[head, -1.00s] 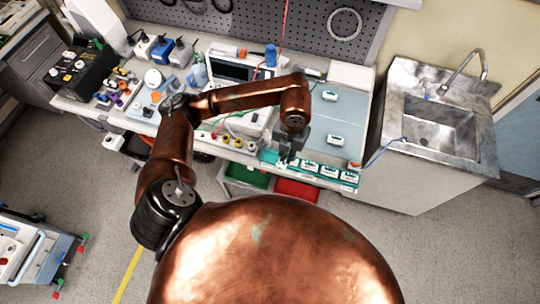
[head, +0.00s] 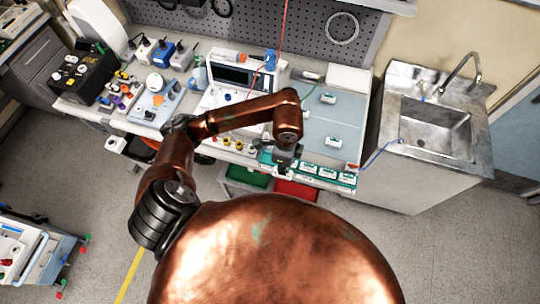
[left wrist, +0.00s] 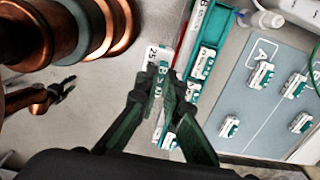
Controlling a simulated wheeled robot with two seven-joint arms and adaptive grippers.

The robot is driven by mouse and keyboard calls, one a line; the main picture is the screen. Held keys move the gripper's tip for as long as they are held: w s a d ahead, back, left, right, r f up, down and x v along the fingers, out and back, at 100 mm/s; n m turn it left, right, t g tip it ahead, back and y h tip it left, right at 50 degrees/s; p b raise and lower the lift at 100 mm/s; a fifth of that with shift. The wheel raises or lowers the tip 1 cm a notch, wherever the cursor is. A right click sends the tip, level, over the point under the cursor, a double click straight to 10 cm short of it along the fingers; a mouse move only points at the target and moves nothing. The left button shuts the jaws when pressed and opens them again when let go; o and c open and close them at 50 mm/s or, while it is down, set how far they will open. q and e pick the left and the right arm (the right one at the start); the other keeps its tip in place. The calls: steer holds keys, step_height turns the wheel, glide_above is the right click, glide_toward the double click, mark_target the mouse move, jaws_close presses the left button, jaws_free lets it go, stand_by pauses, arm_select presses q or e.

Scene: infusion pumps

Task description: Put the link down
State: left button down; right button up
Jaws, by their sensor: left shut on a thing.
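My left gripper (head: 284,162) is over the left part of a green rack (head: 345,183) at the bench's front edge. In the left wrist view the fingers (left wrist: 162,82) are closed on a small white-and-green link (left wrist: 152,80), largely hidden between them. I cannot tell whether this link touches the rack. Other white-and-green links (head: 327,172) sit in a row in the rack; they also show in the left wrist view (left wrist: 204,62).
A grey-blue mat (head: 345,110) marked A lies behind the rack with several loose links (left wrist: 262,76) on it. Red (head: 297,190) and green (head: 250,178) bins stand below the front edge. A sink (head: 435,125) is at right, and a device with a screen (head: 232,76) at left.

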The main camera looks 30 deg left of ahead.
arm_select(q)
steer(key=w+a+f, duration=0.2)
steer(key=a, duration=0.1)
steer(key=w+a+f+p, duration=0.1)
steer(key=w+a+f, duration=0.4)
steer(key=a+f, duration=0.1)
steer(key=shift+w+a+f+p, duration=0.1)
steer(key=shift+w+p, duration=0.25)
steer(key=shift+p, duration=0.05)
steer(key=shift+w+a+f, duration=0.2)
steer(key=shift+a+f, duration=0.05)
steer(key=shift+f, duration=0.15)
step_height(320, 180, down, 3)
steer(key=shift+w+a+p, duration=0.15)
steer(key=shift+p, duration=0.45)
steer(key=shift+f, duration=0.25)
steer(key=shift+f, duration=0.1)
steer(key=shift+f, duration=0.2)
steer(key=c, duration=2.1)
jaws_free()
